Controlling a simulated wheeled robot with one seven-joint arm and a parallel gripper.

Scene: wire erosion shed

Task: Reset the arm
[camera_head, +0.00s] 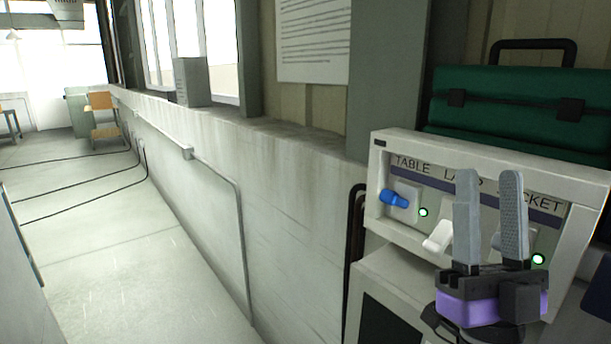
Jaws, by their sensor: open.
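My gripper (488,215) stands at the lower right, with two grey fingers pointing up and a gap between them. It is open and I see nothing between the fingers. Behind it is a white switch panel (382,160) with the words "TABLE", "LA..." and "...CKET"; my fingers hide part of the lettering. A blue switch (394,199) is at the panel's left, with a small green light beside it. A white switch (438,236) is just left of my fingers. The right switch is mostly hidden behind my gripper, with another lit green light near it.
A green case (500,95) with a black handle sits above and behind the panel. A low concrete wall (200,170) runs along a window at the left. A wooden chair (103,120) stands far off. The floor (100,240) at left is mostly open, crossed by dark cables.

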